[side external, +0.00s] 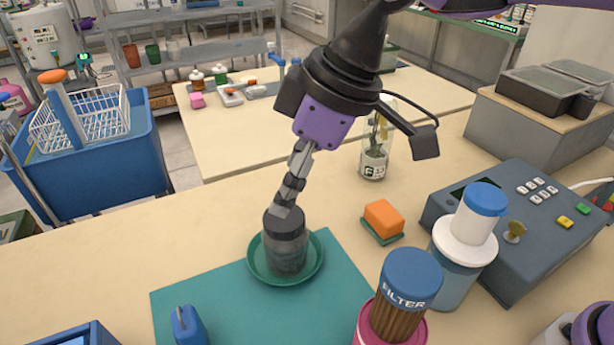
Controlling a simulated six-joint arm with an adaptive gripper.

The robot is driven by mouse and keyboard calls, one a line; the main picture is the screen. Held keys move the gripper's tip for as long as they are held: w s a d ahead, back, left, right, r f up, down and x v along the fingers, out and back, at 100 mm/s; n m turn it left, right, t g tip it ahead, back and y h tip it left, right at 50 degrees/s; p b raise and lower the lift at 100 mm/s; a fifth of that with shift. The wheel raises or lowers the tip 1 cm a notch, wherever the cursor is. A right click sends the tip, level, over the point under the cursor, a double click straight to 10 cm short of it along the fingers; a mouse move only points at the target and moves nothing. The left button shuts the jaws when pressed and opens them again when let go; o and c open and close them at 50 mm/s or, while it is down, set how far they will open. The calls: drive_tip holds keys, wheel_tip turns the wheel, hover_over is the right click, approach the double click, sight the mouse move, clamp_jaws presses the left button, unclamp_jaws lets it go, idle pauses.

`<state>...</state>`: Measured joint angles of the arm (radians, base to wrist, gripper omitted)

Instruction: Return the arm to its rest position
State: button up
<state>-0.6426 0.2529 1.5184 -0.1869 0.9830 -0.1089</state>
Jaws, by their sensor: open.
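My gripper (286,200) points down over the bench, its dark jointed fingers just above or at the dark lid of a jar. The view is nearly edge-on to the fingers, so I cannot tell whether they touch the lid. The jar (286,250) is clear grey with a dark top and stands upright in a green saucer (256,268). The saucer rests on a teal mat (225,300). My wrist, purple and black, reaches in from the top right.
An orange block (384,216) on a green base and a glass jar (374,150) with a plant stand right of my gripper. A filter bottle (405,285), a blue-capped container (466,240) and a grey control box (540,215) crowd the right.

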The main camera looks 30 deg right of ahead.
drive_tip(key=w+d+r+m+t+h, duration=0.15)
drive_tip(key=d+m, duration=0.35)
drive_tip(key=d, duration=0.6)
drive_tip(key=w+d+r+m+h, duration=0.1)
drive_tip(key=w+d+m+h, duration=0.3)
drive_tip(key=d, duration=0.8)
drive_tip(key=w+a+f+m+y, duration=0.1)
drive_tip(key=w+a+f+y, duration=0.1)
drive_tip(key=w, duration=0.5)
drive_tip(key=shift+a+f+m, duration=0.15)
drive_tip(key=shift+a+m, duration=0.25)
drive_tip(key=shift+a, duration=0.15)
drive_tip(key=s+d+r+n, duration=0.1)
drive_tip(key=s+d+r, duration=0.15)
drive_tip(key=s, duration=0.45)
drive_tip(key=s+a+f+n+y, duration=0.1)
drive_tip(key=a+n, duration=0.5)
drive_tip(key=a, duration=0.8)
drive_tip(key=shift+s+f+n+g+y, duration=0.3)
drive_tip(key=shift+s+g+y, duration=0.05)
drive_tip(key=shift+s+y, duration=0.55)
